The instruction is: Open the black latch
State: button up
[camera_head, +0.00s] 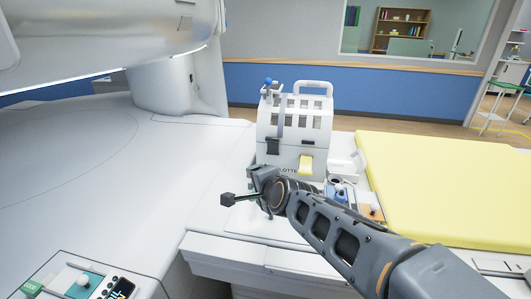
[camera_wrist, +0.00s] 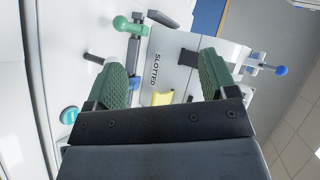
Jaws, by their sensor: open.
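The black latch (camera_head: 272,146) is a small dark block at the lower left of the front of a white slotted housing (camera_head: 308,145). It also shows in the wrist view (camera_wrist: 188,57), where the picture is turned sideways and the label "SLOTTED" reads vertically. A grey bar with a blue knob (camera_head: 268,82) rises above it. My gripper (camera_head: 245,188) is in front of and below the housing, apart from the latch. In the wrist view its two green fingers (camera_wrist: 160,78) are spread, with nothing held between them.
A yellow handle (camera_head: 306,165) is on the housing front. A green ball-ended lever (camera_wrist: 122,23) is near the housing's base. A small orange and grey panel (camera_head: 368,208) with knobs lies to the right. A yellow pad (camera_head: 450,185) lies farther right. The white surface at left is mostly clear.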

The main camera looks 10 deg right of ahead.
jog(key=w+r+m+t+h+b, duration=0.1)
jog(key=w+m+t+h+b, duration=0.25)
jog(key=m, duration=0.65)
jog(key=m+t+h, duration=0.1)
jog(key=m+h, duration=0.5)
jog(key=m, duration=1)
send_near(272, 141)
jog(key=x, duration=0.9)
jog(key=shift+w+b, duration=0.1)
jog(key=shift+b, duration=0.2)
